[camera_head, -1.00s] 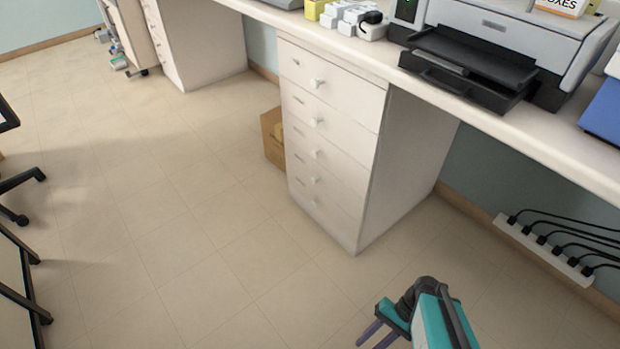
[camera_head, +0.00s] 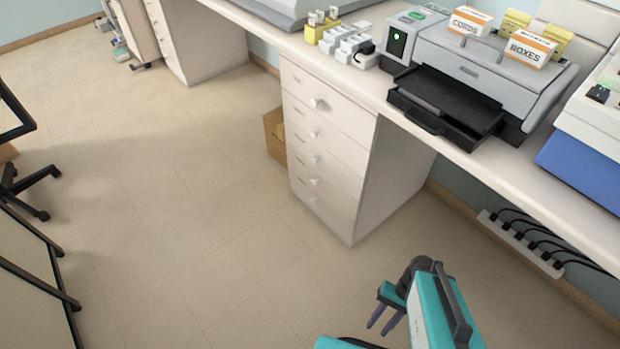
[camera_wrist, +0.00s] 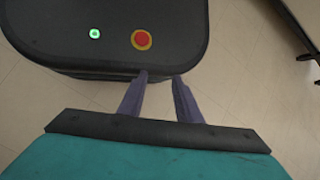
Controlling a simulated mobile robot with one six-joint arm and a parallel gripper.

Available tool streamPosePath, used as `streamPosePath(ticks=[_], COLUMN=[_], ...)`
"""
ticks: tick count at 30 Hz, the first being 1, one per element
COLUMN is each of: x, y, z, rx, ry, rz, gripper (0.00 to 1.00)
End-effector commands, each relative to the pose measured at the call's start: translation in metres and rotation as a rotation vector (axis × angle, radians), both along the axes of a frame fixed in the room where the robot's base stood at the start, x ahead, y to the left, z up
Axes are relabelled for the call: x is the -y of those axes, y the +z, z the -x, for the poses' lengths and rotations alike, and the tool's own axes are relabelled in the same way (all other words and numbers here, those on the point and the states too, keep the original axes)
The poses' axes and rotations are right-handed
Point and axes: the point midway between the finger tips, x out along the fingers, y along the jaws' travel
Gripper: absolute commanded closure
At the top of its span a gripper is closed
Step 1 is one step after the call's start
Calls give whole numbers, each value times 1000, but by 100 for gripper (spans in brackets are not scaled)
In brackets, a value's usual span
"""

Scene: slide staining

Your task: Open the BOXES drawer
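A white drawer cabinet (camera_head: 390,180) stands under the counter in the head view. Its front has several stacked drawers, each with a pale round knob; the top drawer (camera_head: 330,106) has its knob (camera_head: 317,103) at the middle. All the drawers look shut. Small labels on the fronts are too small to read, so I cannot tell which drawer is BOXES. My gripper (camera_head: 386,317) is low in front of the cabinet, well apart from it, with fingers pointing down. In the wrist view my gripper (camera_wrist: 160,78) has its fingertips apart with nothing between them.
A printer (camera_head: 490,85) stands on the counter, with small cartons marked CORDS (camera_head: 469,21) and BOXES (camera_head: 530,47) on top. A cardboard box (camera_head: 274,135) sits left of the cabinet. A power strip (camera_head: 520,243) with cords is at right. Chair legs (camera_head: 35,185) are at left; the middle floor is clear.

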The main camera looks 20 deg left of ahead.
Motion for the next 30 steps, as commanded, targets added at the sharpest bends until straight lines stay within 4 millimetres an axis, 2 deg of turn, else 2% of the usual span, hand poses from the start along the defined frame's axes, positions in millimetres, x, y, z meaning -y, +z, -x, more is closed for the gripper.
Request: streamPosePath(ticks=[1,30], x=[3,53], y=[16,149], z=[1,12], rx=[2,47], ry=[3,66], rz=[8,172], gripper=[69,69])
